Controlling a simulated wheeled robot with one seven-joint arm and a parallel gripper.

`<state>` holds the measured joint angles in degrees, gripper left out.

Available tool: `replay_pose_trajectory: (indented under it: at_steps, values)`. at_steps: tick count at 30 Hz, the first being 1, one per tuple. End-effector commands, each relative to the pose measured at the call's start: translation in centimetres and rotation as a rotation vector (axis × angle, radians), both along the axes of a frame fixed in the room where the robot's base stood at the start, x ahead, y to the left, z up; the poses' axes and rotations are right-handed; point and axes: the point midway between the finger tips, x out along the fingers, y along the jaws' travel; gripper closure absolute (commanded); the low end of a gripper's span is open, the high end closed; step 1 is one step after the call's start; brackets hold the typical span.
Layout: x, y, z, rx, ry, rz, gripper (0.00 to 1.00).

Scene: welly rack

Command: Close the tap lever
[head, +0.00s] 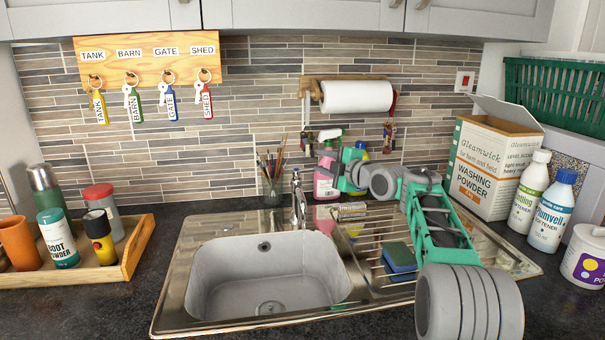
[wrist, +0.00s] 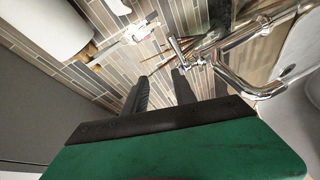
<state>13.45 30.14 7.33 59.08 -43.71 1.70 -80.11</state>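The chrome tap (head: 299,203) stands at the back edge of the sink, with its lever (head: 296,176) at the top. In the wrist view the tap's curved spout (wrist: 246,88) is at the right and its slim chrome parts reach left towards my fingertips. My gripper (head: 328,168) is just right of the tap in the head view, at about lever height. In the wrist view its two dark fingers (wrist: 160,76) are apart with nothing between them. The right fingertip looks close to the tap; I cannot tell whether it touches. The lever's exact tilt is unclear.
The sink basin (head: 230,285) is empty. A jar of brushes (head: 272,188) stands left of the tap. A pink bottle (head: 324,186) stands behind my gripper. A sponge (head: 399,257) lies on the drainer. A paper roll (head: 357,96) hangs above. A wooden tray (head: 135,250) is at left.

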Motion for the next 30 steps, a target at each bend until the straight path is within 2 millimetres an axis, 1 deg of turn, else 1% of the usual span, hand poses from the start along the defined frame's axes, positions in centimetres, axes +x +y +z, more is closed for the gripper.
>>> replay_pose_trajectory:
  at_steps: [1,3,4,5,6,8,9,14,17,24,27,30]
  values:
    - [0.6,1.6,1.5,0.005,0.029,0.012,0.67]
    - [1.4,3.0,0.6,-0.006,0.060,0.008,0.67]
    - [1.8,3.2,-0.2,-0.026,0.070,-0.001,0.67]
    - [2.3,2.4,-2.0,-0.063,0.072,-0.028,0.67]
    - [2.6,0.8,-3.3,-0.130,0.049,-0.067,0.67]
    - [2.8,-0.3,-4.3,-0.207,0.027,-0.088,0.67]
    - [3.0,-0.6,-4.1,-0.246,0.006,-0.092,0.67]
    - [3.4,-0.5,-4.2,-0.307,-0.028,-0.080,0.67]
    - [4.4,0.1,-4.4,-0.306,-0.026,-0.078,0.67]
    - [8.1,1.7,-5.1,-0.305,-0.027,-0.078,0.67]
    - [9.1,2.0,-5.4,-0.304,-0.027,-0.080,0.67]
    - [9.7,2.2,-5.5,-0.304,-0.027,-0.080,0.67]
